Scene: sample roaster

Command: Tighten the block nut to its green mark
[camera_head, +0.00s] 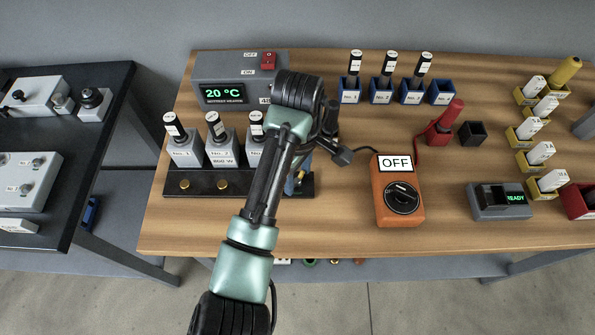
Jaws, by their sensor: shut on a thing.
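My arm comes up from the bottom and bends over the right end of the black block (204,191), at the left of the table. My gripper (299,181) is low behind the forearm there, mostly covered. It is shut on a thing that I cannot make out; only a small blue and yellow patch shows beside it. Two round brass nuts or knobs show on the block's front, a left one (184,184) and a right one (222,184). I cannot make out a green mark. The right part of the block is hidden behind my arm.
A grey heater box (226,93) reading 20 °C stands behind. An orange box (395,190) marked OFF, with a cable (363,148), stands to the right. Bare wood lies at the front centre.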

